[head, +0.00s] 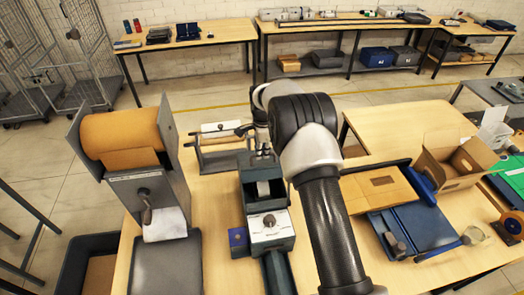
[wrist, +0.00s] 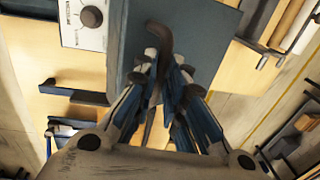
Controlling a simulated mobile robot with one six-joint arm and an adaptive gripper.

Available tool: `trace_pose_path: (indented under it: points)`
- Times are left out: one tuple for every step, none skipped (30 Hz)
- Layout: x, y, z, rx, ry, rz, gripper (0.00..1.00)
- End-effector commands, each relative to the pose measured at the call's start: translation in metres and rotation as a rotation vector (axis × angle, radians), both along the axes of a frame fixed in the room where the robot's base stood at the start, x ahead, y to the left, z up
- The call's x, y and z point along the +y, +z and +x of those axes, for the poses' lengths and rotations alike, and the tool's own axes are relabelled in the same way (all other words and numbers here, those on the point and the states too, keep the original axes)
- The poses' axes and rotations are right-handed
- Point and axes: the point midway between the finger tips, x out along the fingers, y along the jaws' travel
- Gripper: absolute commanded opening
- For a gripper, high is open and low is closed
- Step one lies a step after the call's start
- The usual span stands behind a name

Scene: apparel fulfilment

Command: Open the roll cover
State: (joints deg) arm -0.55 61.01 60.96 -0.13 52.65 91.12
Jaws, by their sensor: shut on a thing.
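In the head view my gripper (head: 262,148) is above the back end of the grey-blue machine (head: 247,203) in the middle of the table. In the wrist view the fingers of my gripper (wrist: 168,92) are closed around a dark curved handle (wrist: 158,38). The handle stands out in front of a flat grey-blue panel (wrist: 205,38), which looks like the cover. The machine's white plate (head: 268,228) with a dark knob is in front of the gripper; it also shows at the wrist view's upper left. My arm and gripper hide part of the machine, so the cover's angle cannot be told.
A dispenser with a large orange-brown roll (head: 120,133) stands at the left. A blue tray (head: 420,226) and an open cardboard box (head: 458,165) are at the right.

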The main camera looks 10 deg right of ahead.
Motion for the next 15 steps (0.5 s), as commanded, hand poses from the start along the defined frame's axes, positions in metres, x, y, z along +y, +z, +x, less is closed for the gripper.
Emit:
trace_pose_path:
  points:
    - [0.0, 0.001, 0.001, -0.001, 0.0, 0.0, 0.0]
    - [0.0, 0.001, 0.001, -0.002, 0.0, 0.0, 0.0]
    - [0.0, 0.001, 0.003, -0.002, 0.0, 0.0, 0.0]
    - [0.0, 0.002, 0.005, -0.004, 0.0, 0.0, 0.0]
    - [0.0, 0.004, 0.008, -0.005, 0.0, 0.0, 0.0]
    - [0.0, 0.006, 0.012, -0.006, 0.0, 0.0, 0.0]
    - [0.0, 0.007, 0.016, -0.007, 0.0, 0.0, 0.0]
    - [0.0, 0.008, 0.019, -0.006, 0.0, 0.0, 0.0]
    - [0.0, 0.011, 0.024, -0.007, 0.0, 0.0, 0.0]
    - [0.0, 0.013, 0.027, -0.007, 0.0, 0.0, 0.0]
    - [0.0, 0.014, 0.03, -0.006, 0.0, 0.0, 0.0]
    - [0.0, 0.016, 0.034, -0.006, 0.0, 0.0, 0.0]
    - [0.0, 0.017, 0.037, -0.006, 0.001, 0.0, 0.0]
    - [0.0, 0.019, 0.039, -0.006, 0.001, 0.0, 0.0]
    - [0.0, 0.02, 0.042, -0.006, 0.001, 0.0, 0.0]
